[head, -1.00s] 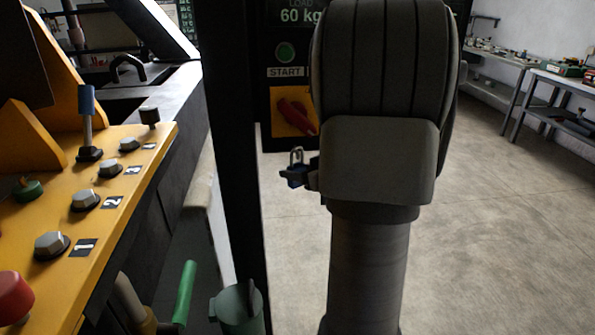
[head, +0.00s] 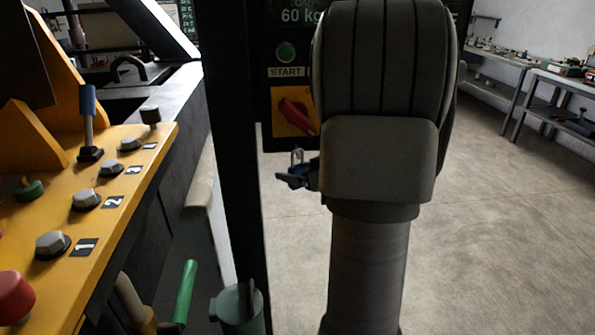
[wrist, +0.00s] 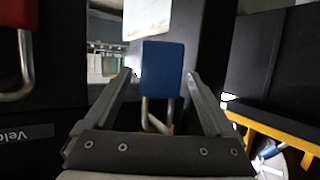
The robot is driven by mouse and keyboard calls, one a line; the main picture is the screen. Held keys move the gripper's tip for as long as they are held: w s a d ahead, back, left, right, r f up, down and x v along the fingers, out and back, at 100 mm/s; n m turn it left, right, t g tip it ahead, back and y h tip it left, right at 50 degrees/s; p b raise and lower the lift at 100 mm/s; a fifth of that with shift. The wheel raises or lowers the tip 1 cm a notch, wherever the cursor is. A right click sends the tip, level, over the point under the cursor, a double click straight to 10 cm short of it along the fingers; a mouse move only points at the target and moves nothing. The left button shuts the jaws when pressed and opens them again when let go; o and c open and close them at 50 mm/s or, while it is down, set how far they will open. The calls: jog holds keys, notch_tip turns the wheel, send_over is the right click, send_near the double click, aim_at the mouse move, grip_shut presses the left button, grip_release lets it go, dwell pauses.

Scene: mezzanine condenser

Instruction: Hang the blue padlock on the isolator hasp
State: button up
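The blue padlock (head: 296,177) is in the air just left of my arm in the head view, its shackle pointing up. In the wrist view the padlock (wrist: 161,68) fills the space between the two fingers of my gripper (wrist: 161,78), and its shackle extends toward the bottom of the picture. In the head view my wrist hides most of the gripper. The isolator, a red handle on a yellow plate (head: 281,97), is on the dark panel above the padlock. I cannot make out the hasp's opening.
A dark upright post (head: 232,180) stands left of the padlock. A yellow control panel (head: 62,215) with knobs is further left. A green handle (head: 185,290) and a green cup-like part (head: 237,312) are low down. A red padlock-like object (wrist: 12,45) shows in the wrist view.

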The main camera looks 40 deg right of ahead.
jog(key=p+v, duration=0.2)
jog(key=v, duration=1.5)
jog(key=shift+s+p, duration=0.15)
jog(key=shift+p, duration=0.15)
